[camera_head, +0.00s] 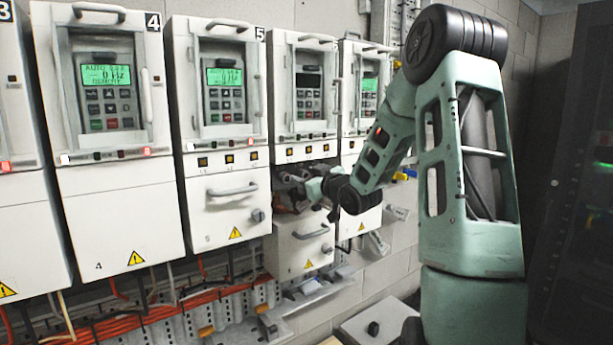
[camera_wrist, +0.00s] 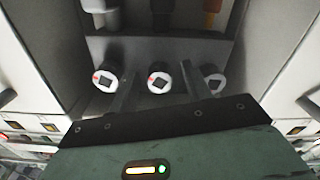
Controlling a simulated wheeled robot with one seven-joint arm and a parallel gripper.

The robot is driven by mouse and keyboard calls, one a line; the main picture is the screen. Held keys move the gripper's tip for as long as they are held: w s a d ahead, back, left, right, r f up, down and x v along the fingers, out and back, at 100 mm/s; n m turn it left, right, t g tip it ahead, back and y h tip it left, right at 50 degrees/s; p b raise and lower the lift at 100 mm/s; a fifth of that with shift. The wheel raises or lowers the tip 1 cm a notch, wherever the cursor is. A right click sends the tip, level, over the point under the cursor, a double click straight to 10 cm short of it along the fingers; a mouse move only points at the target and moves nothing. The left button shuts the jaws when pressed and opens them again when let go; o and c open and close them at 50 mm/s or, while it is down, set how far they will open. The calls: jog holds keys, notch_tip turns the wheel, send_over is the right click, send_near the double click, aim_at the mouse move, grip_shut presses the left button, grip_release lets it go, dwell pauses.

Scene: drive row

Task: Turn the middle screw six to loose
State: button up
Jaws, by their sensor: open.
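Three white screw heads with dark square centres sit in a row in the wrist view: the left screw (camera_wrist: 105,82), the middle screw (camera_wrist: 158,82) and the right screw (camera_wrist: 212,83). The left and middle ones show a red mark at their left side. My gripper (camera_wrist: 158,67) is open, with one finger on each side of the middle screw and gaps between. The right finger partly covers the right screw. In the head view my gripper (camera_head: 297,190) is at the opening of the drive right of number 5; the screws cannot be made out there.
Drive 4 (camera_head: 118,215) and drive 5 (camera_head: 222,205) stand to the left, closed. The lower cover (camera_head: 303,245) with a handle hangs below my gripper. Cabinet walls flank my gripper closely. Coloured cable ends (camera_wrist: 212,8) show above the screws. Orange cables (camera_head: 130,325) run below.

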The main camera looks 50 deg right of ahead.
jog(key=shift+c, duration=0.3)
jog(key=c, duration=0.8)
